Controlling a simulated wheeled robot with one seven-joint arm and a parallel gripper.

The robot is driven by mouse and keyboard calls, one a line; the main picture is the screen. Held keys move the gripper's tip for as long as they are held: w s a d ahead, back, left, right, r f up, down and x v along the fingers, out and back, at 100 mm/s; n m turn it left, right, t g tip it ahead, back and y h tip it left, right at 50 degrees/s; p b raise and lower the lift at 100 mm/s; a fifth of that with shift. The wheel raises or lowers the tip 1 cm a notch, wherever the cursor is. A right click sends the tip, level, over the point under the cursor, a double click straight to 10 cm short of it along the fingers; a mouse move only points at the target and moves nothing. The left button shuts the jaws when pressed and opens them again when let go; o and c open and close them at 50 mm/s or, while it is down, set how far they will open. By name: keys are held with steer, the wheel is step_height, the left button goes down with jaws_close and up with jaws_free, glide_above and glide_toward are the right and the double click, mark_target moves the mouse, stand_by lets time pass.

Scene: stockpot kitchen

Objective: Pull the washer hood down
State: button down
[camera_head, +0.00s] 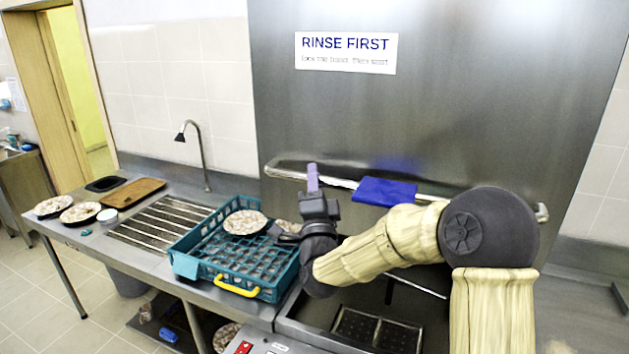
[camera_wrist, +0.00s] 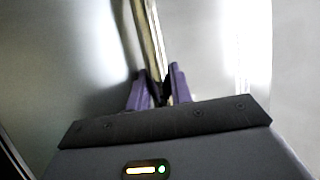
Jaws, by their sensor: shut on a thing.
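The washer hood (camera_head: 450,110) is a large brushed-steel panel, standing raised above the washer bed. A long steel handle bar (camera_head: 340,182) runs across its lower front. My gripper (camera_head: 313,178) is at the left part of this bar, with one purple finger showing above it. In the wrist view, the two purple fingers of my gripper (camera_wrist: 158,88) stand on either side of the bar (camera_wrist: 153,40) and are shut on it. The bar's lower end is hidden between the fingers there.
A blue cloth (camera_head: 385,191) hangs over the bar, right of my gripper. A teal dish rack (camera_head: 190,240) with plates stands on the left counter, beside the washer bed (camera_head: 300,320). A faucet (camera_head: 198,150) rises behind it. A "RINSE FIRST" sign (camera_head: 346,53) is on the hood.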

steer(key=shift+f, duration=0.1)
step_height(320, 180, down, 42)
steer(key=b, duration=4.6)
steer(key=shift+f, duration=0.25)
steer(key=shift+f, duration=0.15)
steer(key=c, duration=1.3)
jaws_free()
steer(key=shift+o, duration=0.2)
steer(key=shift+r, duration=0.2)
steer(key=shift+s, duration=0.1)
steer(key=b+v, duration=0.1)
steer(key=v, duration=1.6)
steer(key=shift+b, duration=0.3)
